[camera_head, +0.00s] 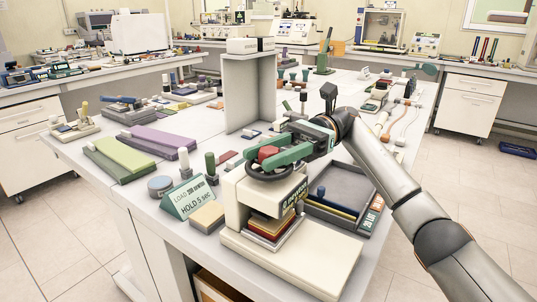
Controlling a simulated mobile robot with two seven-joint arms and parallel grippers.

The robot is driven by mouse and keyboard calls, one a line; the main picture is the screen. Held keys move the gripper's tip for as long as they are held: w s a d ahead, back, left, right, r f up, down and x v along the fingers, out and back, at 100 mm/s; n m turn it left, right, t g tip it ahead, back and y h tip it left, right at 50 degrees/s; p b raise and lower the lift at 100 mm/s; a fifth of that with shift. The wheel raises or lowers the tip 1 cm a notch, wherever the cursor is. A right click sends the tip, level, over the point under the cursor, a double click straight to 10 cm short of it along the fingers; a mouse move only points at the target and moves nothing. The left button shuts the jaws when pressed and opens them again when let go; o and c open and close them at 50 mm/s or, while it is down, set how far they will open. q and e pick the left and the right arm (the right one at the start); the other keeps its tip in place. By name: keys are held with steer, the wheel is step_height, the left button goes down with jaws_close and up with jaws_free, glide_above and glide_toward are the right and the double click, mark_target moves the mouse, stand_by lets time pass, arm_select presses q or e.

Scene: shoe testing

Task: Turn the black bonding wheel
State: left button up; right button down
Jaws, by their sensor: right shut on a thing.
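The black bonding wheel (254,171) sits on top of a cream press (245,200) at the front of the white table, with a red knob (268,153) above it. My right gripper (268,158) has its green fingers around the knob and wheel area and is shut on the wheel. The fingers cover part of the wheel, so the exact contact is hard to see. My left gripper does not show.
A green sign (189,197) reading "HOLD 5 sec" stands left of the press. A dark grey tray (345,188) lies to its right, under my right arm. A grey upright panel (243,95) stands behind. Small bottles and blocks crowd the left.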

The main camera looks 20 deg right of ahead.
stand_by(0.4)
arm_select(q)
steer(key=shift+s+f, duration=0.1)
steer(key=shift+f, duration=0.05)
arm_select(e)
steer(key=shift+c, duration=2.2)
jaws_free()
